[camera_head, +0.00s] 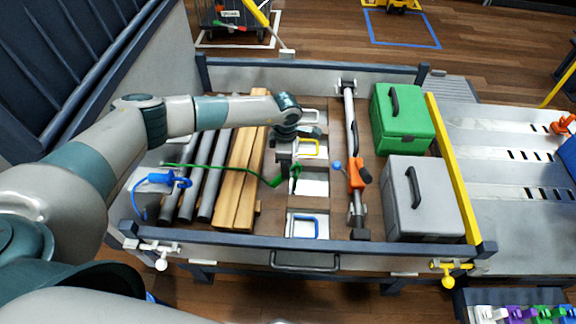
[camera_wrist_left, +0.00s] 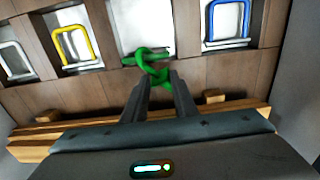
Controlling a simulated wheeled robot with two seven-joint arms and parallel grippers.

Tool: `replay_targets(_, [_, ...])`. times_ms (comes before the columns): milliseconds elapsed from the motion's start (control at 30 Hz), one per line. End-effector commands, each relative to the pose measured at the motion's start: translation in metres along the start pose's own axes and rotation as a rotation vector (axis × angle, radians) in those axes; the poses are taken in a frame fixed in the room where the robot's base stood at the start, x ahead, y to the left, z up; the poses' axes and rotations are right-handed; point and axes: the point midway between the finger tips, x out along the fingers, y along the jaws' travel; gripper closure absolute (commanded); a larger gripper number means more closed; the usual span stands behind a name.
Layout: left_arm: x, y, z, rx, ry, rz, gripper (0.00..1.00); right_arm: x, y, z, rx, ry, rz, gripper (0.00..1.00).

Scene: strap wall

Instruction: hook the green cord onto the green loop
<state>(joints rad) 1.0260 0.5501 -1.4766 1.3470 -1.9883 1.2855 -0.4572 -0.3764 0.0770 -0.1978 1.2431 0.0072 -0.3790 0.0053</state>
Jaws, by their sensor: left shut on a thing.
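My left gripper (camera_head: 287,166) reaches down over the row of plates in the floor of the bed. It is shut on the green hook end of the green cord (camera_head: 225,170), which trails left across the wooden planks and dark pipes. In the left wrist view the green hook (camera_wrist_left: 157,74) sits between the fingertips (camera_wrist_left: 159,78). Green parts overlap in front of the fingertips, over the white plate (camera_wrist_left: 140,20) between the yellow and blue loops. The green loop appears to be among them, but I cannot tell whether the hook is around it or only touching. My right gripper is out of view.
A yellow loop (camera_head: 317,149) and a blue loop (camera_head: 303,218) lie on neighbouring plates. A blue cord hook (camera_head: 160,179) lies at the left. A bar with an orange ratchet (camera_head: 356,174), a green case (camera_head: 405,125) and a grey case (camera_head: 432,205) stand to the right.

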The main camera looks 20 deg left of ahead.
Motion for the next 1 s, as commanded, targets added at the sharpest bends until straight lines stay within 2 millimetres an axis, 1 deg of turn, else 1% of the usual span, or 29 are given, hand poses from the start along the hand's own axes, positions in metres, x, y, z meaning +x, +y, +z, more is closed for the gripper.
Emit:
replay_targets(433, [0.0004,-0.0006,-0.0035,0.000,-0.001,-0.001,1.00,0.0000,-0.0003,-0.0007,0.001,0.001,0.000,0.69])
replay_targets(467, [0.0004,-0.0006,-0.0035,0.000,-0.001,-0.001,0.72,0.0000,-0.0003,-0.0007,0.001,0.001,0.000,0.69])
replay_targets(500, [0.0005,-0.0006,-0.0036,0.000,-0.001,-0.001,0.63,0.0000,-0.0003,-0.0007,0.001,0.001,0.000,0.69])
replay_targets(533, [0.0005,-0.0006,-0.0037,0.000,-0.001,-0.001,0.55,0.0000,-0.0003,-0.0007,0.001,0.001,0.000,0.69])
replay_targets(567, [0.0006,-0.0006,-0.0038,0.000,0.000,-0.001,0.53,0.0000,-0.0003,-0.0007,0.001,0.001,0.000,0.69])
replay_targets(1000, [0.0004,-0.0001,-0.0049,-0.001,0.001,-0.001,0.53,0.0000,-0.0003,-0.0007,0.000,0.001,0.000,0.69])
